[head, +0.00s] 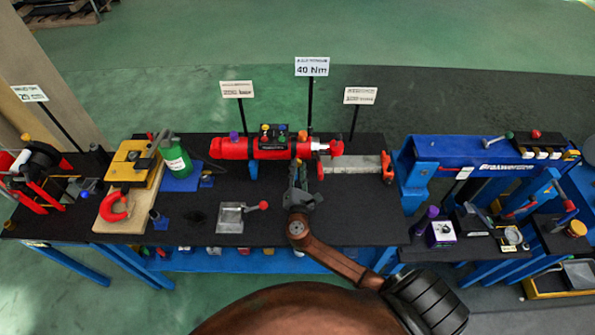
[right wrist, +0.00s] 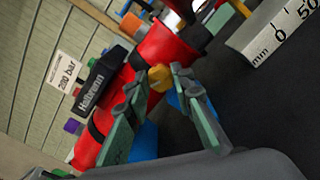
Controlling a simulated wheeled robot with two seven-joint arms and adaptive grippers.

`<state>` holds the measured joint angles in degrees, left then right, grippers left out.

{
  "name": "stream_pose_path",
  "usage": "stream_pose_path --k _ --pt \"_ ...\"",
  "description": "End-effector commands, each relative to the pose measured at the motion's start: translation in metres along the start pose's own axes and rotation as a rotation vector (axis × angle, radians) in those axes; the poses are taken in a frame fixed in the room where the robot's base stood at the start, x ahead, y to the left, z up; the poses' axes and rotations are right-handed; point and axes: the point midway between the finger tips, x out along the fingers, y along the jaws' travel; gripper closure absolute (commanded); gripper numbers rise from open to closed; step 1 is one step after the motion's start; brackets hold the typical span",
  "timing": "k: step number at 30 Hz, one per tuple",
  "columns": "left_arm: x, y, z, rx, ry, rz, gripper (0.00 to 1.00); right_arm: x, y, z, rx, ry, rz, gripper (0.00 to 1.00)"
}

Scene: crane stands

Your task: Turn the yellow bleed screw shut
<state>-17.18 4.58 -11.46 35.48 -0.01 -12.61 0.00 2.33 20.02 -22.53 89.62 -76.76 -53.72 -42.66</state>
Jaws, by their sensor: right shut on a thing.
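The yellow bleed screw (right wrist: 159,78) sits on the side of the red cylinder (right wrist: 165,48) and shows as a small yellow knob in the right wrist view. My right gripper (right wrist: 158,80) has one green-grey finger on each side of the screw and is shut on it. In the head view the red cylinder (head: 235,148) lies along the back of the dark bench, and my right gripper (head: 298,168) reaches its front side near the right end. There the gripper hides the screw. My left gripper is not in view.
A block with coloured knobs (head: 275,137) sits on the cylinder. A grey ruler bar (head: 352,164) lies to the right. A small metal box (head: 231,219) with a red-knobbed lever stands front left. A green bottle (head: 176,160) and red ring (head: 116,208) are farther left.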

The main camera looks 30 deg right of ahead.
Motion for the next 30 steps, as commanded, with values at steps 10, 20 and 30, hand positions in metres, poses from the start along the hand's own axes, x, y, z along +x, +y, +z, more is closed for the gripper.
stream_pose_path --k 10,20,30 --pt "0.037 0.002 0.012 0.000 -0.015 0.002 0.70 0.000 -0.005 -0.004 0.332 -0.001 -0.003 1.00" --pt "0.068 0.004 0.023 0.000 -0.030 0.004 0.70 0.000 -0.006 -0.005 0.646 -0.001 -0.004 1.00" --pt "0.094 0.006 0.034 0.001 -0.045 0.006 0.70 0.000 -0.006 -0.005 0.935 -0.001 -0.004 1.00"
